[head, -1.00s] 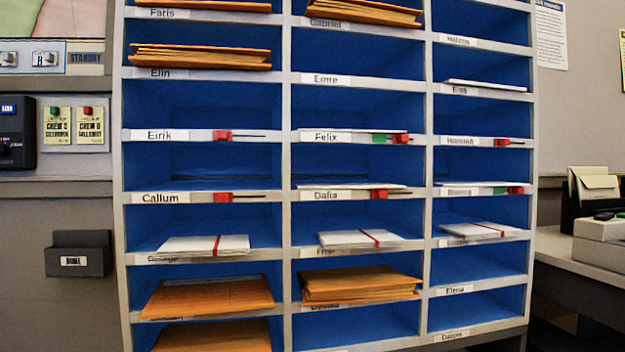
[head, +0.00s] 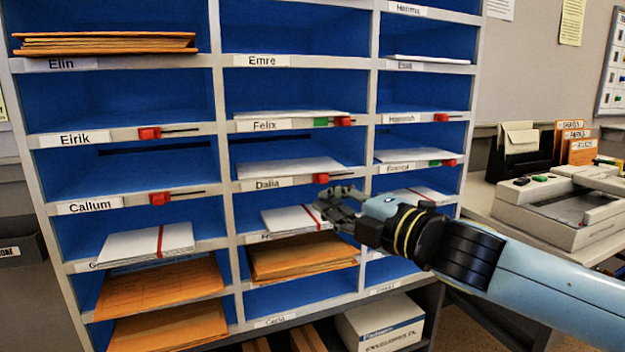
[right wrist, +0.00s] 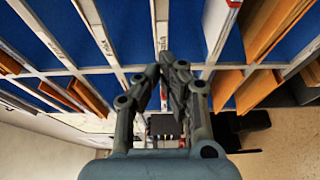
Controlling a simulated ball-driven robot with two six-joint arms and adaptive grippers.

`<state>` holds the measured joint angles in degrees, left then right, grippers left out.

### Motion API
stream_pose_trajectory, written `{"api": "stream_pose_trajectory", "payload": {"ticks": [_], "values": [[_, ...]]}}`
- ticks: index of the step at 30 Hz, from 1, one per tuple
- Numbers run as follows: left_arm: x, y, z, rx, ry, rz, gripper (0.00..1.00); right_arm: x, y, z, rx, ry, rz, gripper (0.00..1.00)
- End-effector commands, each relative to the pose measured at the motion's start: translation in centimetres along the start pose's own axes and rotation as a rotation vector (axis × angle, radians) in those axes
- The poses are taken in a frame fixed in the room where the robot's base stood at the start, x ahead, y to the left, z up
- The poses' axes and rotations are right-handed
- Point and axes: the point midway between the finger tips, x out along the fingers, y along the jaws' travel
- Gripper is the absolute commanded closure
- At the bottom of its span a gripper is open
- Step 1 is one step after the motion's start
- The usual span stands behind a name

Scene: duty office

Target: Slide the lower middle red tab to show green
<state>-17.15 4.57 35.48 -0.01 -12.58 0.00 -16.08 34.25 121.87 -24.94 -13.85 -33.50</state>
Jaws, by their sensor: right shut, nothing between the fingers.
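The lower middle red tab (head: 321,178) sits on the shelf edge right of the Dalia label (head: 268,184), at the left of its dark slot. No green shows beside it. My right gripper (head: 320,202) is shut and empty, just below and right of this tab in the head view. Whether it touches the shelf edge, I cannot tell. In the right wrist view its fingers (right wrist: 166,66) are together in front of the shelf dividers, and I cannot make out the tab there. My left gripper is not in view.
Above, the Felix tab (head: 343,121) shows green at its left. Other red tabs sit at Eirik (head: 150,133) and Callum (head: 160,198). A banded white stack (head: 285,219) lies in the compartment under Dalia. A desk with a grey machine (head: 560,207) stands at right.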

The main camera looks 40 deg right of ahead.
Motion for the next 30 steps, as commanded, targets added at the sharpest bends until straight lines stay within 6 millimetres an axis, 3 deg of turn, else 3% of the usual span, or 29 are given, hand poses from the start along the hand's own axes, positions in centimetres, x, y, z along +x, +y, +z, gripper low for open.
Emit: {"api": "stream_pose_trajectory", "payload": {"ticks": [5,11,23,30], "values": [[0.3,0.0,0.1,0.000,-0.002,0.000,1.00,0.4,-0.1,0.1,0.002,-0.003,0.000,1.00],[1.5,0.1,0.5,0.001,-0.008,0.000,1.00,2.3,-0.3,0.1,0.005,-0.003,0.002,1.00],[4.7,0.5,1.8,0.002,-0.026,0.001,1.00,10.0,-0.2,0.0,0.009,-0.001,0.002,1.00],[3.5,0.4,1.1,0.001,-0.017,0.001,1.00,8.9,0.1,3.0,-0.002,-0.003,-0.003,1.00]]}}
